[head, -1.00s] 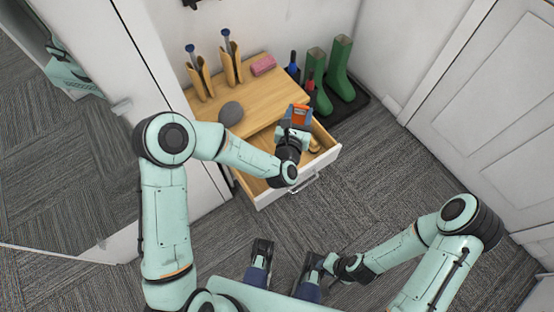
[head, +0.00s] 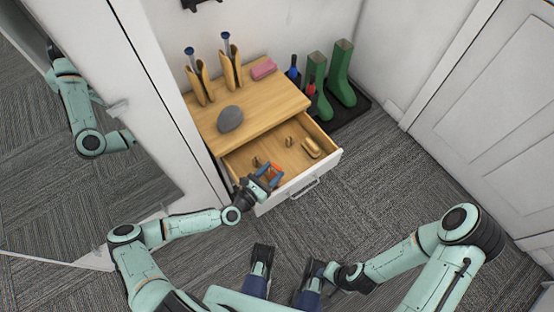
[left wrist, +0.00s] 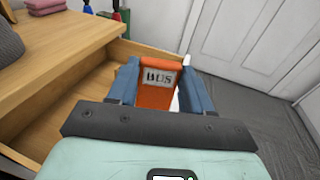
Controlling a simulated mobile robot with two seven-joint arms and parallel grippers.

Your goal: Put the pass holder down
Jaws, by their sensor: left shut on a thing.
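The pass holder is orange with a white label reading "BUS" in the left wrist view (left wrist: 158,82). It also shows in the head view (head: 275,171), over the front left part of the open drawer (head: 321,166). My left gripper (head: 267,176) is shut on it, with a blue finger on each side of it in the left wrist view (left wrist: 158,90). I cannot tell whether the holder touches the drawer floor. My right gripper (head: 332,275) is low at the front, by my base; its fingers are too unclear to read.
The drawer holds a few small brown items (head: 311,148). Green boots (head: 341,73) stand on a dark tray behind right. Carpet right of the drawer is clear.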

